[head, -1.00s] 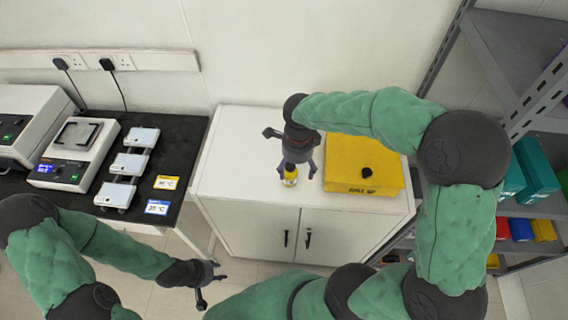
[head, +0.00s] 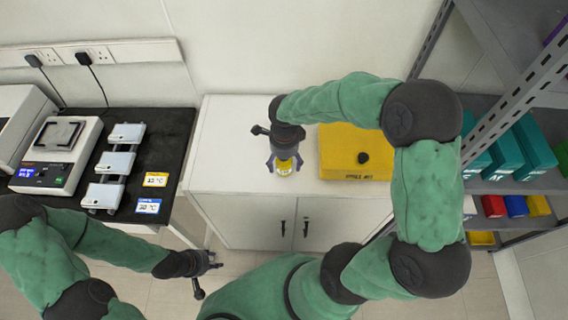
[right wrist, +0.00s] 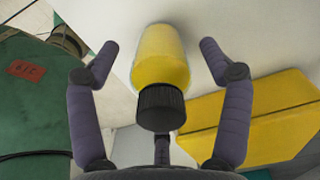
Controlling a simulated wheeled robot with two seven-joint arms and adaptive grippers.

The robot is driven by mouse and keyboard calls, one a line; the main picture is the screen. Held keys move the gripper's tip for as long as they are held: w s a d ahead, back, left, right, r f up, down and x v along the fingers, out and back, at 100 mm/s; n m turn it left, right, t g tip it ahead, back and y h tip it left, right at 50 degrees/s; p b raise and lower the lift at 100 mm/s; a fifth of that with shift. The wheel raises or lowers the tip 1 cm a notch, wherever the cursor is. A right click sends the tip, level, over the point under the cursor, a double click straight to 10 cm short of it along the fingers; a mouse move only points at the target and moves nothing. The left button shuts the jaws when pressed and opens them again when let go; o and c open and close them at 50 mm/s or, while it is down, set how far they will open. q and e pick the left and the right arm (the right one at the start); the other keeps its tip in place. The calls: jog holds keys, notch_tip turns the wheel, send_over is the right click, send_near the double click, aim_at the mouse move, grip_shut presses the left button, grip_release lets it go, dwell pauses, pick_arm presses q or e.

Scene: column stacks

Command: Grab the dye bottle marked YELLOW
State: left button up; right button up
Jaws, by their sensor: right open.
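The yellow dye bottle (head: 284,167) stands on the white cabinet top, and any marking on it is too small to read. In the right wrist view the bottle (right wrist: 160,62) shows a yellow body and a black ribbed cap, between the fingers. My right gripper (head: 285,161) is open around the bottle, with a gap on each side in the right wrist view (right wrist: 160,65). My left gripper (head: 203,278) is low in front of the dark bench, away from the bottle; its finger opening is unclear.
A yellow box (head: 352,150) with a black knob stands right of the bottle. The white cabinet (head: 225,130) has clear top space to the left. A black bench (head: 165,150) holds lab devices. A metal shelf (head: 500,110) with coloured bins is at right.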

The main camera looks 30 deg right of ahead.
aim_at(284, 165)
notch_tip(284, 165, down, 3)
jog(key=shift+w, duration=0.1)
jog(key=shift+r, duration=0.1)
jog(key=c, duration=1.4)
